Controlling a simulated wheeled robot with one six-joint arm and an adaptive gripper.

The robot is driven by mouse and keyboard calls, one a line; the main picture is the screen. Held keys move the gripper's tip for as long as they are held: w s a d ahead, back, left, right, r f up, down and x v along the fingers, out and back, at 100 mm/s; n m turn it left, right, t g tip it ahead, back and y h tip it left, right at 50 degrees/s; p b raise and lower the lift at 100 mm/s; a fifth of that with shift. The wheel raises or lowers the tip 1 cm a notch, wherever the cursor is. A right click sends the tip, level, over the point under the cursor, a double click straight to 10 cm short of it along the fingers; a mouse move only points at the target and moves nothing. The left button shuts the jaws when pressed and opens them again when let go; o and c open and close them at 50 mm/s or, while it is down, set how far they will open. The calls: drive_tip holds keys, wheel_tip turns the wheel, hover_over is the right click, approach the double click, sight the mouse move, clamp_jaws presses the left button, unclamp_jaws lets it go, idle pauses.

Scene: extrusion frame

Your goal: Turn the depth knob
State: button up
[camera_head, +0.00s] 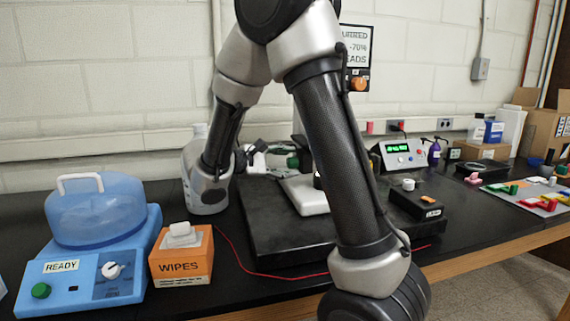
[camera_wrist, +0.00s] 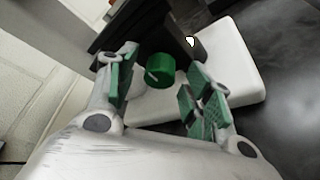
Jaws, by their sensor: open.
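The green knob (camera_wrist: 160,70) with a pale pointer line shows in the wrist view, on the side of a dark upright part (camera_wrist: 150,28) above a white base (camera_wrist: 227,62). My gripper (camera_wrist: 164,90) is open, with one green-padded finger on each side of the knob in the picture. Gaps show between the pads and the knob; I cannot tell how far ahead of the fingertips the knob is. In the head view my gripper (camera_head: 268,158) is small and partly behind my arm, beside the white base (camera_head: 305,196).
The base stands on a black slab (camera_head: 275,235) on the bench. A large clear jug (camera_head: 206,193) is close to my arm on the left. An orange wipes box (camera_head: 180,258) and a blue centrifuge (camera_head: 95,250) are front left. A small black box (camera_head: 418,205) is right. A red cable crosses in front.

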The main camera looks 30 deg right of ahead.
drive_tip(key=shift+d, duration=0.1)
drive_tip(key=c, duration=1)
drive_tip(key=shift+n, duration=0.3)
drive_tip(key=shift+w+r+n+g+y, duration=0.1)
drive_tip(key=shift+n+g+y, duration=0.55)
drive_tip(key=shift+n, duration=0.45)
drive_tip(key=n+g+y, duration=0.1)
drive_tip(key=n+g, duration=0.1)
drive_tip(key=n, duration=0.1)
drive_tip(key=shift+w, duration=0.15)
drive_tip(key=n+g, duration=0.2)
drive_tip(key=n, duration=0.1)
drive_tip(key=shift+w+d+y, duration=0.1)
drive_tip(key=shift+w+y, duration=0.05)
drive_tip(key=shift+y, duration=0.1)
drive_tip(key=n+g, duration=0.2)
drive_tip(key=shift+w+n, duration=0.1)
drive_tip(key=shift+n, duration=0.3)
